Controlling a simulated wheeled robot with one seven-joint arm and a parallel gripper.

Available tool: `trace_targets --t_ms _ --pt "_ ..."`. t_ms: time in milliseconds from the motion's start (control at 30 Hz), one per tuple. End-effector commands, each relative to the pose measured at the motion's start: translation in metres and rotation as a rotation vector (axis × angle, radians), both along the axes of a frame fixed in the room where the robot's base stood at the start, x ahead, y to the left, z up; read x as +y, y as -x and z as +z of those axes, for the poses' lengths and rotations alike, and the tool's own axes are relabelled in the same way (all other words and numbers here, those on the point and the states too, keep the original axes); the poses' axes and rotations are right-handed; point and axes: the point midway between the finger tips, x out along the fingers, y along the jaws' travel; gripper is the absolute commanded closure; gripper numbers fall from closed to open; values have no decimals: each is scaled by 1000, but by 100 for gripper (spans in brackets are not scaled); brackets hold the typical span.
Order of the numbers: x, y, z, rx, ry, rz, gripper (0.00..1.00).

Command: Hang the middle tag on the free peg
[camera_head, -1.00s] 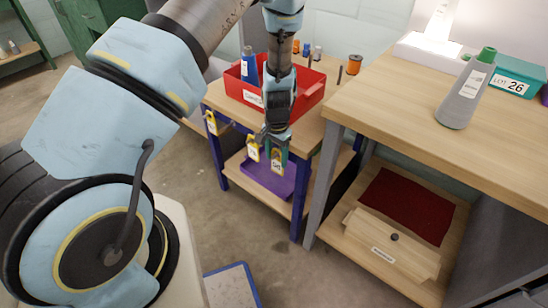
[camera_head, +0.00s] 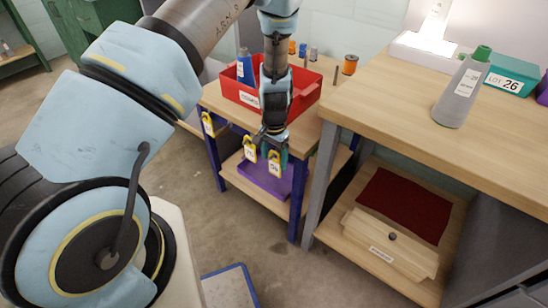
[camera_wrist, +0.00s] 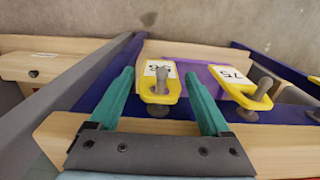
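Several yellow tags with white labels hang on grey pegs along the front edge of the far workbench. In the head view they are a left tag (camera_head: 208,124), a middle tag (camera_head: 249,150) and a right tag (camera_head: 274,161). My gripper (camera_head: 270,147) is at the right tag. In the wrist view my open gripper (camera_wrist: 164,95) has its teal fingers on either side of the tag reading 56 (camera_wrist: 160,85), with gaps on both sides. The tag reading 75 (camera_wrist: 238,85) is outside the fingers to the right. I cannot make out a bare peg for certain.
A red bin (camera_head: 300,100) and spools stand on the far workbench (camera_head: 228,112). A purple tray (camera_head: 262,182) lies on its lower shelf. The near bench (camera_head: 400,100) on the right holds a grey bottle (camera_head: 462,90) and a teal box (camera_head: 515,72).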

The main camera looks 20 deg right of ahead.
Motion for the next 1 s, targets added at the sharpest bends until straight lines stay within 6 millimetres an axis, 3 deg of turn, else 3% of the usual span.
trace_targets --t_ms 100,467,1000 --pt "0 0 0 0 0 0 4" --pt "0 0 7 -1 0 -1 4" --pt "-1 0 98 -2 2 -1 4"
